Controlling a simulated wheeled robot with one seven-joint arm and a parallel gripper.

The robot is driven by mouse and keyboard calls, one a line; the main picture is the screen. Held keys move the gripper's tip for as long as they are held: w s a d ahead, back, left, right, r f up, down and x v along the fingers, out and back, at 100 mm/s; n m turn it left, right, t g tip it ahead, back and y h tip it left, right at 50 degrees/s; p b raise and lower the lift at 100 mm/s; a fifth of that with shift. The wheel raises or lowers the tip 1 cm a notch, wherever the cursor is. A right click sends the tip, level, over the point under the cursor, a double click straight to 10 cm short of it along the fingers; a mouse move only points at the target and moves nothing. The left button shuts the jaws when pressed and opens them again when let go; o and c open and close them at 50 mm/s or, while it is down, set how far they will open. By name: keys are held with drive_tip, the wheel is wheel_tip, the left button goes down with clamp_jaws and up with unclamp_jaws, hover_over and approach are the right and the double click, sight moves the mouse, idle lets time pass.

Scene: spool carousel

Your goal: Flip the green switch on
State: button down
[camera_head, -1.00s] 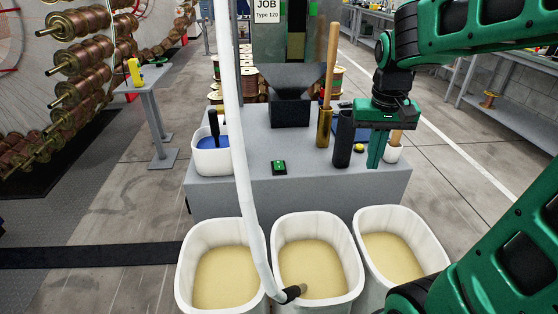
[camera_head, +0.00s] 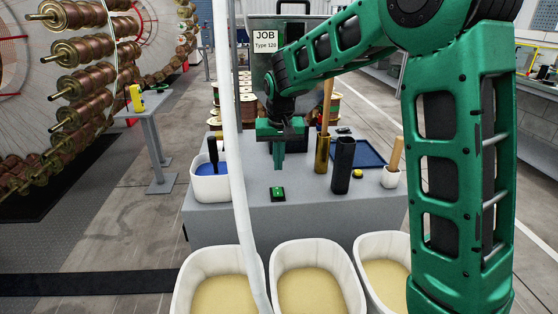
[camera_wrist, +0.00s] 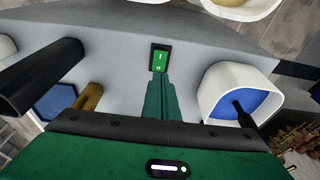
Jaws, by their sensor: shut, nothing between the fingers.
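The green switch (camera_head: 278,194) is a small green rocker in a black frame on the grey table top, near its front edge. In the wrist view the switch (camera_wrist: 159,58) shows marks on its face, just beyond my fingertips. My gripper (camera_head: 279,166) is shut and empty, pointing down just behind and above the switch in the head view. Its fingers (camera_wrist: 160,80) lie together in the wrist view. The tips look close to the switch's near edge; I cannot tell whether they touch it.
On the grey table (camera_head: 235,215), a white tub with blue contents (camera_head: 210,185) stands left of the switch. A black cylinder (camera_head: 342,165) and a brass tube (camera_head: 322,153) stand to its right. A white hose (camera_head: 232,120) hangs in front. White bins (camera_head: 310,245) line the front.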

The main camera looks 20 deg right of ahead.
hover_over(278, 194)
drive_tip(key=f, duration=0.8)
drive_tip(key=shift+s+f, duration=0.25)
drive_tip(key=shift+f, duration=0.6)
drive_tip(key=shift+s+a, duration=0.1)
